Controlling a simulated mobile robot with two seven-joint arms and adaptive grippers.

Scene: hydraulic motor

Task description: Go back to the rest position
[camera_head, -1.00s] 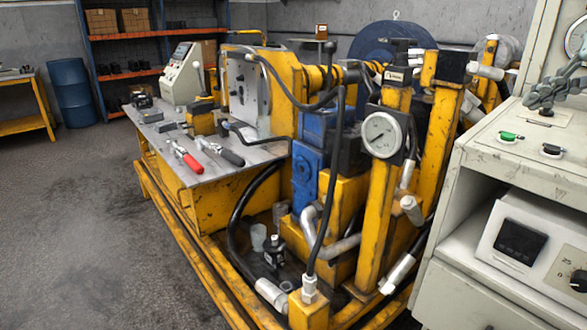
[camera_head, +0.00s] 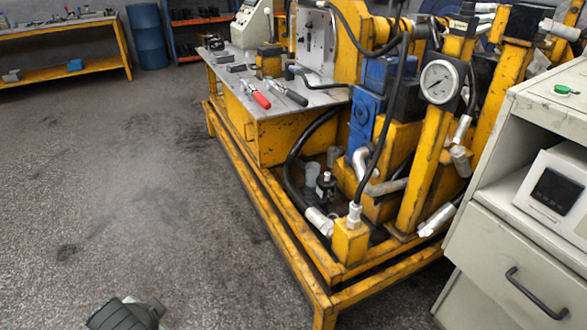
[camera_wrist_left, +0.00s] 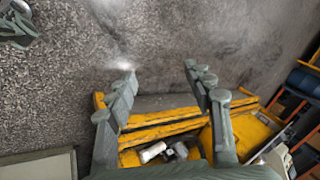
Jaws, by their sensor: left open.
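My left gripper (camera_wrist_left: 163,88) fills the lower middle of the left wrist view. Its two grey fingers stand wide apart with nothing between them. They are seen against the floor and the yellow machine frame (camera_wrist_left: 160,130). In the head view a grey piece of my arm or gripper (camera_head: 127,315) shows at the bottom left, over bare floor; most of it is cut off. A grey jointed part, apparently my right gripper (camera_wrist_left: 17,25), shows at the top left of the left wrist view, too cut off to read its jaws.
The yellow hydraulic stand (camera_head: 225,160) with its pressure gauge (camera_head: 438,82) fills the centre right. Red-handled pliers (camera_head: 255,94) lie on its metal top. A white cabinet (camera_head: 515,250) stands at right. A workbench (camera_head: 75,70) and blue barrel (camera_head: 147,35) are behind. The left floor is clear.

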